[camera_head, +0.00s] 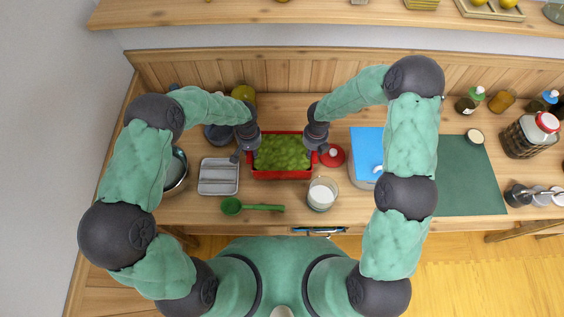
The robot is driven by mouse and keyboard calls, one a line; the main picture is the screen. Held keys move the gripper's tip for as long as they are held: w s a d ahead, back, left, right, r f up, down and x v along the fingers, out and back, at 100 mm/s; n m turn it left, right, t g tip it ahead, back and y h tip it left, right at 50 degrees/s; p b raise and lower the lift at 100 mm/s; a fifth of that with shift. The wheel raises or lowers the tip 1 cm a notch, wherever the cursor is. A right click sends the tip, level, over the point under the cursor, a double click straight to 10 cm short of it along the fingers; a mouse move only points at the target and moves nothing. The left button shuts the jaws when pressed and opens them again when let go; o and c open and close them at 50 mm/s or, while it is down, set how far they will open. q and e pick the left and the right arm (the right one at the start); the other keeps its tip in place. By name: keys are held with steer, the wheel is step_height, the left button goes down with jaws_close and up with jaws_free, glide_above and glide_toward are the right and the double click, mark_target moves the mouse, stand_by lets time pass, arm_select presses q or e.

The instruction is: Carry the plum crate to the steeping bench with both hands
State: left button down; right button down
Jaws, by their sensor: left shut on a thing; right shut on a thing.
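The plum crate (283,175) is a red crate filled with green plums (282,152). It is at the middle of the wooden bench (290,213). My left gripper (245,152) is shut on its left side wall. My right gripper (317,150) is shut on its right side wall. The fingertips are small and partly hidden against the crate. I cannot tell whether the crate touches the bench top or is slightly above it.
A grey tray (218,177) and green ladle (250,206) lie left and front. A glass jar of white stuff (322,194) and red lid (333,156) stand close right. Further right are a blue-topped box (366,150), a green mat (470,180) and several jars.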

arm_select(q)
steer(key=shift+f, duration=0.35)
arm_select(e)
steer(key=shift+f, duration=0.35)
arm_select(q)
steer(key=c, duration=1.2)
jaws_free()
steer(key=shift+f+b, duration=0.15)
steer(key=shift+b, duration=0.15)
arm_select(e)
steer(key=c, duration=1.2)
jaws_free()
steer(key=shift+f, duration=0.15)
arm_select(q)
steer(key=o, duration=0.3)
arm_select(e)
steer(key=o, duration=0.3)
arm_select(q)
steer(key=shift+o, duration=0.2)
arm_select(e)
steer(key=shift+o, duration=0.2)
steer(key=shift+r, duration=0.55)
arm_select(q)
step_height(320, 180, up, 12)
arm_select(e)
step_height(320, 180, up, 11)
